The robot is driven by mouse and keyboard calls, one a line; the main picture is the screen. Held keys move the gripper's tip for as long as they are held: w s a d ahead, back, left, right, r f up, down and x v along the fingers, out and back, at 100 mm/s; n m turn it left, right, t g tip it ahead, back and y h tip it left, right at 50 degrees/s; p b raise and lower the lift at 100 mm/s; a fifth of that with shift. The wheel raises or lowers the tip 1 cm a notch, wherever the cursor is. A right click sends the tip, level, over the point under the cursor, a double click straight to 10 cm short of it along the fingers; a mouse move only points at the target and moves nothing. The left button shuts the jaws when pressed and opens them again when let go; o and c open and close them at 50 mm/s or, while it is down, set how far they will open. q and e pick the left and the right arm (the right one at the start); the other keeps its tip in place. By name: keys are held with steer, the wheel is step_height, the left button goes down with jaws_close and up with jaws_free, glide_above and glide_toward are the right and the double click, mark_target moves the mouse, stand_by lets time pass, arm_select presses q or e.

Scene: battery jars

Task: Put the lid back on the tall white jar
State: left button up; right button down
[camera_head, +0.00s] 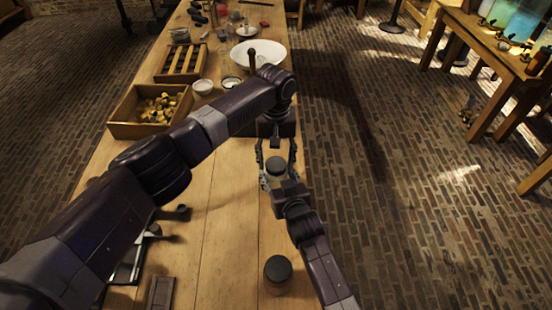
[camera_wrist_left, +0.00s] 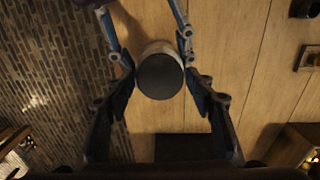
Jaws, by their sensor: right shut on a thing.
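A pale jar (camera_head: 275,179) with a dark round top stands at the table's right side. It also shows in the left wrist view (camera_wrist_left: 157,47), where its dark top (camera_wrist_left: 160,77) faces the camera; I cannot tell whether this is a lid or an open mouth. My right gripper (camera_head: 277,182) is shut on the pale jar from the near side. My left gripper (camera_head: 277,152) reaches over from the far side, its fingers spread on either side of the jar's top. The left fingers also show in the left wrist view (camera_wrist_left: 161,82), with no clear grip.
Another jar with a dark lid (camera_head: 278,270) stands near the table's front. A wooden box of brass pieces (camera_head: 124,131), a slotted wooden rack (camera_head: 184,62), small white jars (camera_head: 203,88) and a white bowl (camera_head: 274,52) stand farther back. The table's right edge is close.

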arm_select(q)
steer(key=c, duration=0.9)
steer(key=m, duration=1.1)
steer(key=o, duration=1.3)
steer(key=shift+r, duration=2.25)
steer(key=shift+c, duration=0.3)
